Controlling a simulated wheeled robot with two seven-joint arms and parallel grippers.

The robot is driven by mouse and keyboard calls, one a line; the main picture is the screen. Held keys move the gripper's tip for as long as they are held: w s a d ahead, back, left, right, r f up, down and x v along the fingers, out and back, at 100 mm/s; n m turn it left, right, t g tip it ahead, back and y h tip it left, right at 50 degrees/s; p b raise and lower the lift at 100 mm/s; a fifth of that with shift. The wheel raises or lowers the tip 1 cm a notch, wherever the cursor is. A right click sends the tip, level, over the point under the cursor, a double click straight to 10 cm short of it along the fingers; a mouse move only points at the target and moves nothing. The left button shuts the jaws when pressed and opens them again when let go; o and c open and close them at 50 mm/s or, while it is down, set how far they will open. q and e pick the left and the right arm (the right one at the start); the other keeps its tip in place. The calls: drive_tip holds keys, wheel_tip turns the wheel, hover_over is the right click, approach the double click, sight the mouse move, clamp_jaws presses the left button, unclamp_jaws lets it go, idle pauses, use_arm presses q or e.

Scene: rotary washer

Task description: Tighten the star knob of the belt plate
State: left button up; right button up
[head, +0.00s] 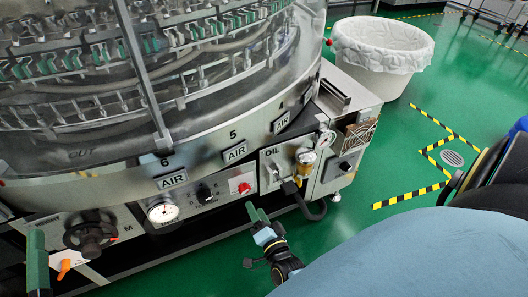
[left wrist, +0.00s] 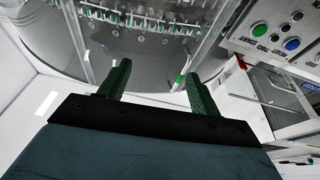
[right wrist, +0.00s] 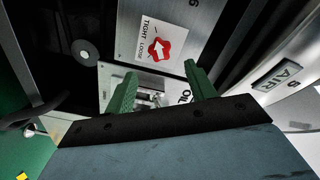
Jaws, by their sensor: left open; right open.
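The red star knob (head: 243,188) sits on a white label on the washer's lower front panel. In the right wrist view the knob (right wrist: 160,48) shows a white arrow, and its label (right wrist: 143,37) reads TIGHT and LOOSE. My right gripper (head: 258,213) is open and empty, below and a little right of the knob in the head view, apart from it. In the right wrist view the knob lies beyond the gap between the fingertips (right wrist: 160,68). My left gripper (left wrist: 157,69) is open and empty; in the head view only a green finger (head: 37,262) shows at the lower left.
Left of the knob are a black knob (head: 204,193), a pressure gauge (head: 162,212), a black handwheel (head: 90,233) and an orange lever (head: 63,265). Right of it, the OIL unit (head: 305,163) and a black hose (head: 312,207) stick out. A lined bin (head: 382,62) stands behind.

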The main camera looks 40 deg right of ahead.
use_arm(q)
drive_tip(key=shift+w+a+f+g+y+p, duration=0.1)
drive_tip(key=shift+a+f+g+y+p, duration=0.1)
drive_tip(key=shift+f+g, duration=0.55)
drive_tip(key=shift+w+a+f+g+y+p, duration=0.15)
drive_tip(key=shift+f+g, duration=0.3)
drive_tip(key=shift+f, duration=0.6)
drive_tip(key=shift+a+f+g+y+p, duration=0.15)
drive_tip(key=shift+f+g+y, duration=0.1)
drive_tip(key=shift+f+g, duration=0.5)
use_arm(e)
drive_tip(key=shift+v, duration=2.45)
use_arm(q)
drive_tip(key=shift+d+f, duration=0.1)
drive_tip(key=shift+f, duration=0.05)
